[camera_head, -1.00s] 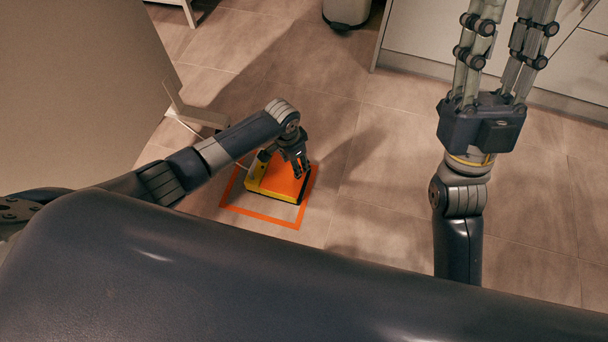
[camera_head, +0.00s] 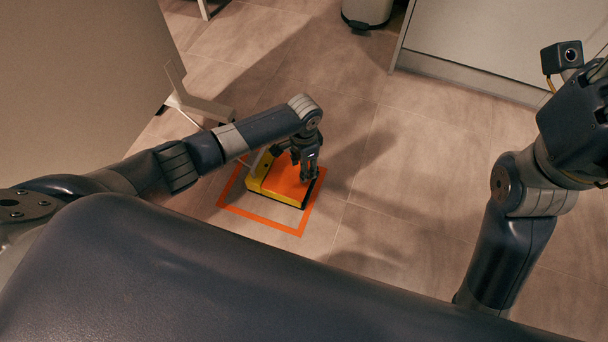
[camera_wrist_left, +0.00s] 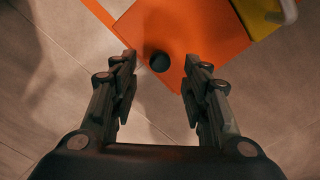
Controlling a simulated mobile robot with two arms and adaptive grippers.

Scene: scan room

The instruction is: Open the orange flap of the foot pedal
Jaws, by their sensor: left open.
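The foot pedal has a yellow body (camera_head: 263,167) and an orange flap (camera_head: 283,178). It sits on the floor inside an orange outline. The flap looks flat over the pedal. In the left wrist view the flap (camera_wrist_left: 190,28) has a round black knob (camera_wrist_left: 159,61) near its edge. My left gripper (camera_head: 309,180) points down over the flap's right end. In its wrist view the fingers (camera_wrist_left: 159,75) are open, with the knob between the tips; contact cannot be judged. My right gripper's body (camera_head: 580,120) is at the right edge, its fingertips cut off.
The orange floor outline (camera_head: 258,219) surrounds the pedal. A grey bracket-like stand (camera_head: 200,105) is behind it at the left, beside a large beige panel (camera_head: 80,80). A bin (camera_head: 366,10) and white cabinet (camera_head: 475,45) are at the back. Tiled floor right of the pedal is clear.

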